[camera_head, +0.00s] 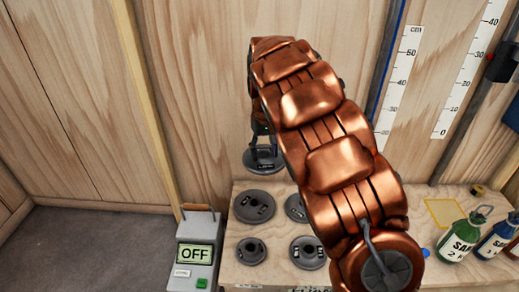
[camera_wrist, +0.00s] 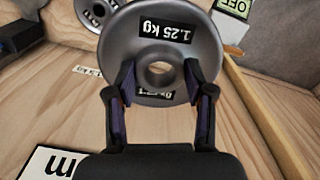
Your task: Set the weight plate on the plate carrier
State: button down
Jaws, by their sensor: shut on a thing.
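My gripper (camera_head: 262,128) hangs down from my copper-coloured arm, near the back left of the wooden table. It is shut on a grey round weight plate (camera_head: 264,160). In the wrist view the plate (camera_wrist: 160,47) carries a 1.25 kg label and has a hole in its middle. The two fingertips (camera_wrist: 160,80) sit on either side of that hole. In the head view the plate appears above the table's back edge; its height cannot be told. I cannot make out the plate carrier in either view; my arm hides part of the table.
Several other plates lie on the table (camera_head: 273,278), one of them (camera_head: 254,206) in front of the held plate. A box with an OFF display (camera_head: 194,253) stands left of the table. Green (camera_head: 459,238) and blue (camera_head: 496,236) bottles stand at the right.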

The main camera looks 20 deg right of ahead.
jog(key=s+d+f, duration=0.3)
jog(key=d+f, duration=0.3)
jog(key=d, duration=0.5)
jog(key=s+d+f, duration=0.3)
jog(key=d+f, duration=0.3)
jog(key=d, duration=0.5)
jog(key=s+d+f, duration=0.4)
jog(key=d+f, duration=0.2)
jog(key=d, duration=0.6)
jog(key=shift+f+p, duration=0.3)
jog(key=shift+p, duration=0.05)
jog(key=shift+s+d+f, duration=0.15)
jog(key=shift+d+f, duration=0.05)
jog(key=shift+f, duration=0.1)
jog(key=shift+f+b, duration=1.25)
jog(key=shift+f, duration=1.5)
jog(key=shift+s+a+p, duration=0.1)
jog(key=shift+s+p, duration=0.05)
jog(key=shift+p, duration=0.6)
jog(key=shift+f, duration=0.6)
jog(key=c, duration=0.7)
grip_release()
jog(key=shift+f, duration=0.1)
